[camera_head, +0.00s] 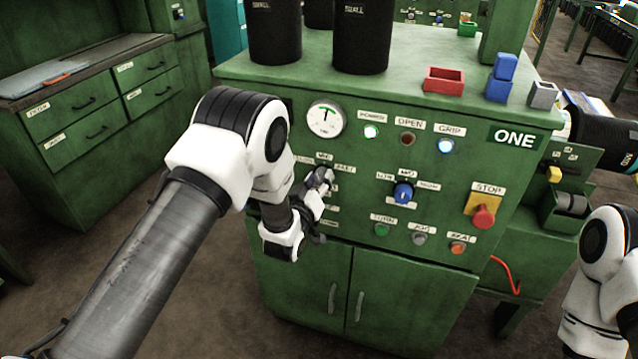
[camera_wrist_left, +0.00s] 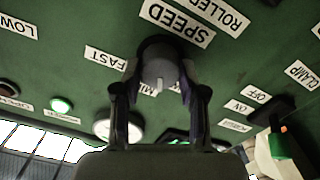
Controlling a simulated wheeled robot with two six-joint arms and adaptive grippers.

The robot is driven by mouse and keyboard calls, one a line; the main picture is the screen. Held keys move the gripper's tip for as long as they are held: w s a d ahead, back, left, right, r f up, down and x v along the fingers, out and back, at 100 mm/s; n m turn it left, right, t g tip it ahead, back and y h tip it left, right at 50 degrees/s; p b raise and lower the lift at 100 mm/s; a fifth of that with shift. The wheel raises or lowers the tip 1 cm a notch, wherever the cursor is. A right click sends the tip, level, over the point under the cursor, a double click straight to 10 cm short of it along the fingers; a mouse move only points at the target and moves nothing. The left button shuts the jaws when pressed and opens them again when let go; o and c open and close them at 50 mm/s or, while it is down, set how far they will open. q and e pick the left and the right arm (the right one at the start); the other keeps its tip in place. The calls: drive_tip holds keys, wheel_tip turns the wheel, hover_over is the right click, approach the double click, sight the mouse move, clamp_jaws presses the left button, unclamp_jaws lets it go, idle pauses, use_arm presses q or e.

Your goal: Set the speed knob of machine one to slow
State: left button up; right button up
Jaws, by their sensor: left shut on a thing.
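Machine one (camera_head: 480,150) is a green cabinet with its control panel facing me and a plate reading ONE. My left gripper (camera_head: 318,190) is at the left part of the panel and covers most of the speed knob in the head view. In the left wrist view, the grey speed knob (camera_wrist_left: 160,72) sits beside a SPEED label, between the two fingers of my left gripper (camera_wrist_left: 158,85), which is shut on it. Its white mark points down in that picture, toward a partly hidden label starting MI. A FAST label is left of the knob. The SLOW label is not readable.
A blue knob (camera_head: 403,193) and a red stop button (camera_head: 483,216) are on the panel to the right. A dial gauge (camera_head: 326,119) is above my gripper. Black cylinders (camera_head: 362,40), a red tray (camera_head: 443,80) and blue blocks (camera_head: 499,88) stand on top.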

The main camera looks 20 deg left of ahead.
use_arm(q)
drive_tip(key=n+b, duration=0.1)
drive_tip(key=n, duration=0.4)
drive_tip(key=shift+a, duration=0.1)
idle(0.4)
drive_tip(key=o, duration=1.1)
drive_tip(key=shift+f, duration=0.1)
drive_tip(key=s, duration=1.2)
drive_tip(key=shift+a, duration=0.2)
